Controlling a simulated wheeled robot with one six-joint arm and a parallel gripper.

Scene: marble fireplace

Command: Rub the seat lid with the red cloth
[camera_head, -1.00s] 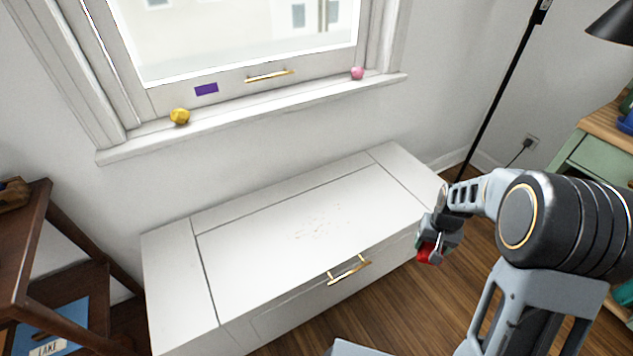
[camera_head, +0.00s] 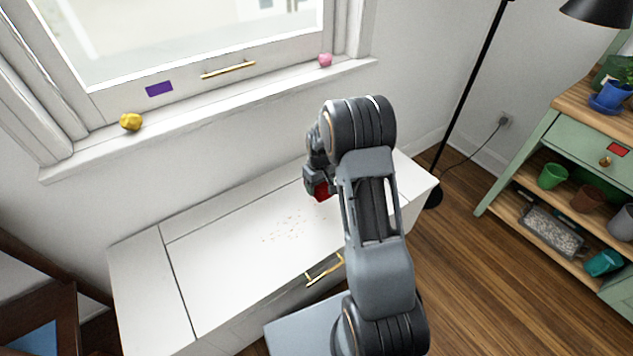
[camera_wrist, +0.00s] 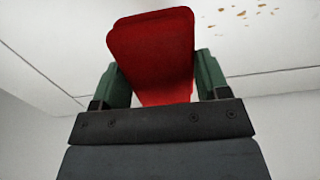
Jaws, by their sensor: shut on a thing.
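The white seat lid (camera_head: 215,285) is the top panel of a long white bench under the window, with a gold handle (camera_head: 324,269) at its front. Brown crumb-like specks (camera_head: 284,229) lie on the middle of the lid, and some show at the top of the wrist view (camera_wrist: 240,13). My gripper (camera_head: 318,186) is over the right part of the lid, to the right of the specks. It is shut on the red cloth (camera_wrist: 152,52), which sits between the green fingers. In the head view the red cloth (camera_head: 322,192) is partly hidden; I cannot tell whether it touches the lid.
A yellow lump (camera_head: 131,122) and a pink ball (camera_head: 325,60) sit on the windowsill (camera_head: 230,112). A black lamp pole (camera_head: 470,85) stands right of the bench. A green shelf unit (camera_head: 536,150) with pots is at far right. The lid's left part is clear.

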